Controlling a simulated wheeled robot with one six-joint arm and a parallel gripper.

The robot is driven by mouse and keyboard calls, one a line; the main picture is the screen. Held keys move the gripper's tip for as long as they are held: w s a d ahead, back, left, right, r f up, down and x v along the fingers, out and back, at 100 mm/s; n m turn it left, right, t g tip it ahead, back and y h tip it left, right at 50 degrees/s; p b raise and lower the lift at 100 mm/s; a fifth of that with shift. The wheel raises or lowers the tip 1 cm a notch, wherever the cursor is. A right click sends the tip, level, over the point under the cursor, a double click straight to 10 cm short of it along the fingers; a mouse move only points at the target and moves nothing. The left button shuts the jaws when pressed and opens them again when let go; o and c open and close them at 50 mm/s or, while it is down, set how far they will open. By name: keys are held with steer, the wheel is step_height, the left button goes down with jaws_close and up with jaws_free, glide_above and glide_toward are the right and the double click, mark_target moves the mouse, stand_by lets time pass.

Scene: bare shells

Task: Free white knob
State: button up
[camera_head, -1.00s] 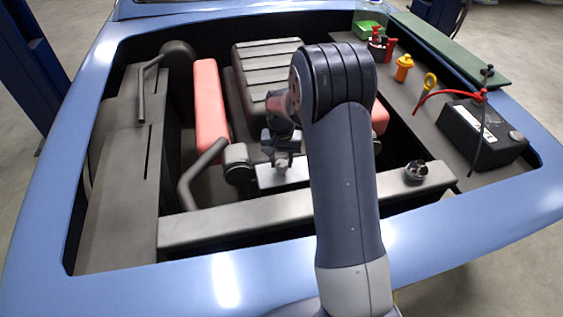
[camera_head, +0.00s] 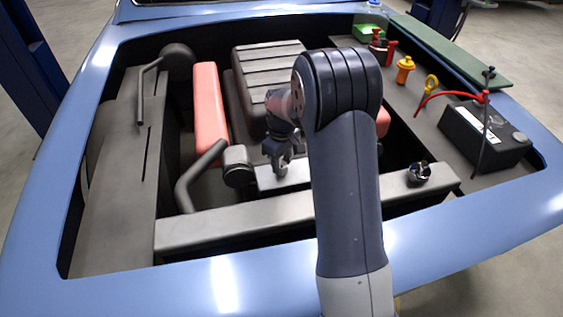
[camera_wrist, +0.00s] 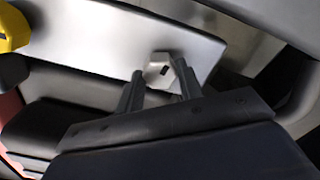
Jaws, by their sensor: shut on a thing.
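The white knob (camera_wrist: 157,69) shows in the wrist view as a small pale block with a dark slot, against a light metal plate (camera_wrist: 115,38). My gripper (camera_wrist: 160,82) has one finger on either side of the knob and is shut on it. In the head view my gripper (camera_head: 282,168) points down at the same metal plate (camera_head: 266,181), between the engine block and the front crossbar. The knob is too small and too covered by the fingers to make out clearly there.
A grey hose (camera_head: 190,182) and a dark round part (camera_head: 238,168) stand just left of my gripper. The ribbed engine cover (camera_head: 258,65) with red sides is behind it. The grey crossbar (camera_head: 225,219) lies in front. A black battery (camera_head: 484,133) is at the right.

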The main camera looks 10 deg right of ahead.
mark_target(282, 164)
steer(key=shift+n, duration=1)
steer(key=o, duration=1)
step_height(282, 164, up, 11)
steer(key=shift+f+b, duration=0.1)
steer(key=shift+b, duration=0.25)
